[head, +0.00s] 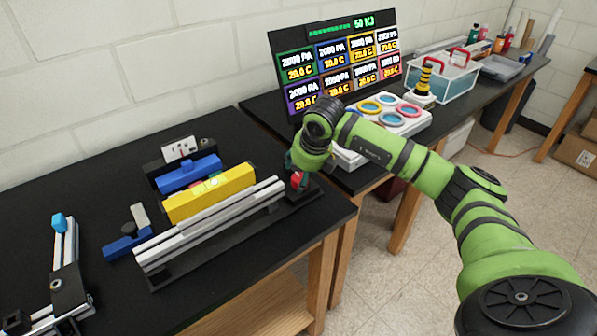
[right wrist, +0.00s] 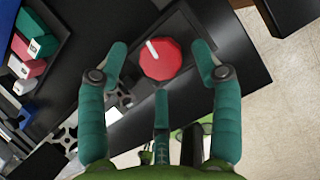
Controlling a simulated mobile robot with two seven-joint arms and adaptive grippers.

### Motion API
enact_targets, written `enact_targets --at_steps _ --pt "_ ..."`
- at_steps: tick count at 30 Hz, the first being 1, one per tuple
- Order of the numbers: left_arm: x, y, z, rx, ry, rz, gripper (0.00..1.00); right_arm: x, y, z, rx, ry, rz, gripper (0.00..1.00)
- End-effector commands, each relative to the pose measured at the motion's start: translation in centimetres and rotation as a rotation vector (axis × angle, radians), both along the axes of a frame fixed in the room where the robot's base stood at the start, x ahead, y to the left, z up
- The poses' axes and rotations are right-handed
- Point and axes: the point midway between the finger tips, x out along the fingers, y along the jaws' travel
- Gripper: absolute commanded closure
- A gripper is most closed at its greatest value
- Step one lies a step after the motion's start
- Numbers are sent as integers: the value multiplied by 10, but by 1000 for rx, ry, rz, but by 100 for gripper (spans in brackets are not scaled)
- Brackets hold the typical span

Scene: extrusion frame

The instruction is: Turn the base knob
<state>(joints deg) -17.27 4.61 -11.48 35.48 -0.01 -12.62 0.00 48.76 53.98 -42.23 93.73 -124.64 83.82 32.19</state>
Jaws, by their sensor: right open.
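The base knob (right wrist: 165,66) is red with a white pointer line and sits on a dark plate on the black table. In the head view a little of its red (head: 297,180) shows beneath my right gripper (head: 300,167), at the right end of the extrusion frame (head: 212,228). In the right wrist view my right gripper (right wrist: 159,48) is open, with teal fingers left and right of the knob and a third finger below it. I see gaps between the fingers and the knob; contact is not visible. My left gripper is out of view.
A yellow block (head: 210,193) and a blue block (head: 188,175) stand behind the frame. A silver rail with a blue tip (head: 60,222) lies at the left. The display panel (head: 335,60) and ringed tray (head: 390,113) are on the back table. The table edge is close to the knob.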

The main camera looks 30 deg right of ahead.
Motion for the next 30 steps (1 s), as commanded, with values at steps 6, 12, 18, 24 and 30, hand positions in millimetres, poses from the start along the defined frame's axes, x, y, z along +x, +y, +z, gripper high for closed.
enact_targets --at_steps 6,12,18,24,30 --pt "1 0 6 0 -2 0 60 6 0 -15 0 1 1 34" --pt "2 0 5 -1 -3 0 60 7 -1 -17 -1 0 2 34" --pt "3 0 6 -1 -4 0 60 7 -1 -16 -2 0 1 87" --pt "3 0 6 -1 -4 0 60 8 -1 -15 -2 -4 1 88" --pt "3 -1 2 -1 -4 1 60 8 -2 -15 -3 -8 21 88"
